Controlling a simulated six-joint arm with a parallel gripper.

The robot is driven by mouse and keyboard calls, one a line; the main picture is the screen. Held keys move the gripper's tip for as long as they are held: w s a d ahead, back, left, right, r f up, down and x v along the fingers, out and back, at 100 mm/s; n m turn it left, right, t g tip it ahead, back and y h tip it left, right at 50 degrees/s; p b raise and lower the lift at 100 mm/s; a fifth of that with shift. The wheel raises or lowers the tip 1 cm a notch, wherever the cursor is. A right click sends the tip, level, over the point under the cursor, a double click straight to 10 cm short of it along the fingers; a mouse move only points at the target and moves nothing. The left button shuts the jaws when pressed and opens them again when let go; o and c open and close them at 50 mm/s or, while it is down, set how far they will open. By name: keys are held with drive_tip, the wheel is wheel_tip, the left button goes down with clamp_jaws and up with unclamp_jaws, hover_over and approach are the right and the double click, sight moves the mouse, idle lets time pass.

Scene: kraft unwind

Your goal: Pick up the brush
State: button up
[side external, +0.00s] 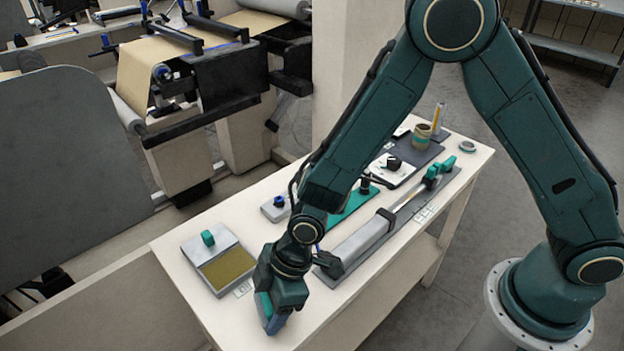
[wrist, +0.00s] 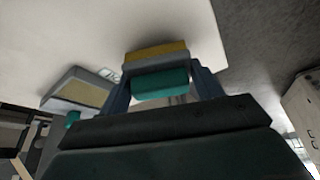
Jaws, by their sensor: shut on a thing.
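The brush (wrist: 158,80) has a teal grip, a grey block and yellow bristles. In the wrist view it sits between the two blue fingers of my gripper (wrist: 165,86), which are shut on its teal grip. In the side view my gripper (side external: 275,316) is low over the near left end of the white table, close to its front edge. Only a bit of teal (side external: 264,304) shows beside the fingers there; the rest of the brush is hidden. I cannot tell whether the bristles touch the table.
A grey tray (side external: 222,291) with a golden-brown pad and a teal knob (side external: 208,238) stands just left of my gripper. A long grey bar tool (side external: 358,244) lies to the right. Behind are a teal mat (side external: 350,207), a white device (side external: 391,170) and a cup (side external: 422,137).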

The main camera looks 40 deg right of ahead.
sight(268, 300)
wheel_tip(268, 300, up, 19)
drive_tip(key=shift+f, duration=0.15)
idle(0.5)
drive_tip(key=o, duration=0.4)
drive_tip(key=shift+c, duration=0.9)
